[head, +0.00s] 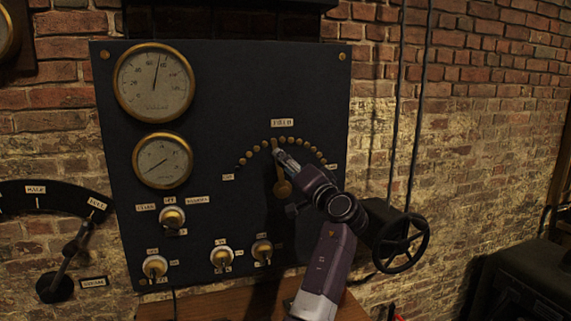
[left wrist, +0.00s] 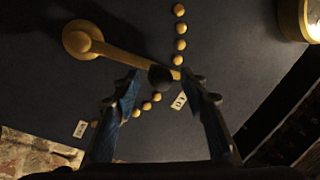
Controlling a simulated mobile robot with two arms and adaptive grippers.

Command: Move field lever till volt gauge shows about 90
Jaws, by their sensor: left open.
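The field lever (head: 281,172) is a brass arm on the dark panel, pointing nearly straight up from its round hub toward an arc of brass studs. In the left wrist view the lever (left wrist: 125,55) ends in a black knob (left wrist: 160,77). My left gripper (head: 278,154) is open, its fingers on either side of the knob in the wrist view (left wrist: 161,84); contact cannot be told. The upper brass-rimmed gauge (head: 154,82) has its needle a little right of upright, about 60 or slightly above. Its lettering is too small to confirm volts. My right gripper is not in view.
A smaller gauge (head: 162,160) sits below, needle pointing lower left. Several small knobs (head: 221,256) line the panel's lower part. A black handwheel (head: 400,243) stands right of my arm. Another lever on a black quadrant (head: 75,245) is at the left.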

